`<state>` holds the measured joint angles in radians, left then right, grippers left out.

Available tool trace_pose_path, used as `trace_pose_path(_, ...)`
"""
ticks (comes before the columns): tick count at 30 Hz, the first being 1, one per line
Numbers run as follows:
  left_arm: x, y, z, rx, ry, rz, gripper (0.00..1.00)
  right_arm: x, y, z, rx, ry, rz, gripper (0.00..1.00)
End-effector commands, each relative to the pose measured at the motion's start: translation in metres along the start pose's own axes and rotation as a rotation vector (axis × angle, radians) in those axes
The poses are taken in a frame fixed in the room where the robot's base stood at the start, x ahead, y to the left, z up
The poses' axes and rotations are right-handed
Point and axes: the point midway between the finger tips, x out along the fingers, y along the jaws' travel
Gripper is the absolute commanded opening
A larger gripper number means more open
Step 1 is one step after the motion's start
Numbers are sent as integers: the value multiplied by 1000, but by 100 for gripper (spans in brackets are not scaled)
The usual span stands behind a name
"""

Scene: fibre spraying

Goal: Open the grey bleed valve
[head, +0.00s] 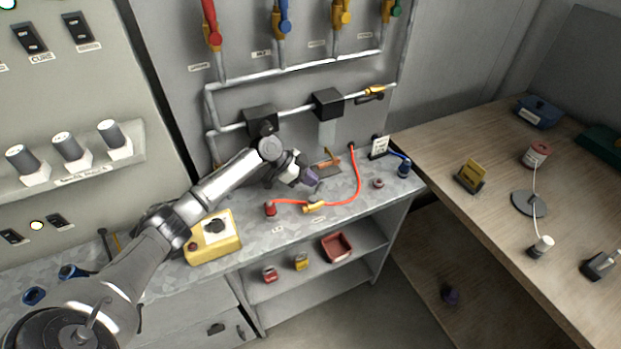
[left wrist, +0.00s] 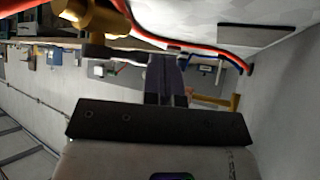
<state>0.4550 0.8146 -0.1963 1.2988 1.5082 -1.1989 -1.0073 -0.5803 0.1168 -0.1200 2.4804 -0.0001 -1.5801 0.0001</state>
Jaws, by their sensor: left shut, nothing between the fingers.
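A small brass-yellow valve (head: 313,206) sits on the orange hose on the grey bench. A brass valve body also shows at the upper left of the left wrist view (left wrist: 92,16), with a dark grey lever below it. I cannot read a label that marks it as the bleed valve. My left gripper (head: 311,183) is just behind the hose valve in the head view, pointing right. Its purple fingers (left wrist: 166,78) are shut and empty, with the lever's end close beside them; whether they touch is unclear. My right gripper is not in view.
The orange hose (head: 358,185) curves from a red fitting to the wall. A brass T-shaped tool (head: 328,163) lies behind my gripper. A yellow box (head: 212,240) stands at the left. Coloured valves hang above. A wooden table (head: 440,145) stands at the right.

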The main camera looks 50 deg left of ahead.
Motion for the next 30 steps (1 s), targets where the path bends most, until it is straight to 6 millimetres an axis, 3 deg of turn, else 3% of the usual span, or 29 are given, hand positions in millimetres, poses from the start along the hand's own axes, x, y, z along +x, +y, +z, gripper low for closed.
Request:
trace_pose_path(10, -5, 12, 3, 0, -1, 0, 0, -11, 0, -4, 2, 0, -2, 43)
trace_pose_path(30, -2, 8, 4, 0, 1, -1, 0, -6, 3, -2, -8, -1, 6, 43)
